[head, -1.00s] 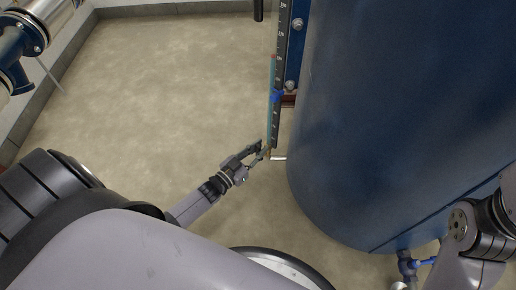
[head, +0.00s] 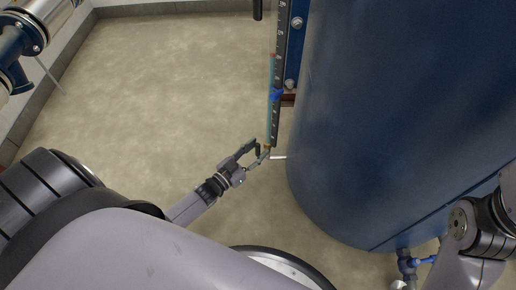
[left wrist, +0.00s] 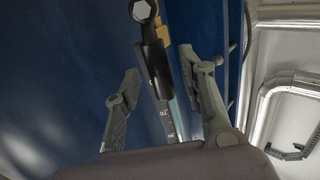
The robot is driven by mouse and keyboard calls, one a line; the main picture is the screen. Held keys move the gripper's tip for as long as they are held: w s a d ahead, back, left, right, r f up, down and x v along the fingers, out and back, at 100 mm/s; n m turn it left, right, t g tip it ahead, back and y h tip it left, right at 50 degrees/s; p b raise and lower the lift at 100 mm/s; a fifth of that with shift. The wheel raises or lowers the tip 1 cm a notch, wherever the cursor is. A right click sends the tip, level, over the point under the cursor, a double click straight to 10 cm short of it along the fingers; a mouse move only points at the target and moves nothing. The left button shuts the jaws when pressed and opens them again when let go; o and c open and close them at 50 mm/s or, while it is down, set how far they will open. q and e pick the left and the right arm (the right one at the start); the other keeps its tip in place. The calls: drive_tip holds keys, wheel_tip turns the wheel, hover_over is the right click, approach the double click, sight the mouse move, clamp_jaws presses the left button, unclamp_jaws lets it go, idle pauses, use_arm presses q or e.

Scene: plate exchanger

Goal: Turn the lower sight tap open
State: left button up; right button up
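The lower sight tap (head: 267,149) sits at the bottom end of the sight gauge (head: 274,100), beside the blue tank. In the left wrist view, its black lever (left wrist: 157,68) and a brass part (left wrist: 161,34) show, with a hex nut at the lever's top end. My left gripper (head: 257,155) is at the tap. In the left wrist view, the two fingers of my left gripper (left wrist: 163,88) stand apart on either side of the lever, with gaps visible; I see no firm contact.
The big blue tank (head: 400,110) fills the right side close to the tap. A blue-handled valve (head: 407,264) sits below it. Blue and metal piping (head: 25,40) is at the upper left. The floor (head: 170,90) left of the gauge is clear.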

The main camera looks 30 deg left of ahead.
use_arm(q)
drive_tip(key=v, duration=1)
drive_tip(key=shift+s+a, duration=0.2)
drive_tip(key=shift+s, duration=0.15)
drive_tip(key=shift+r, duration=0.1)
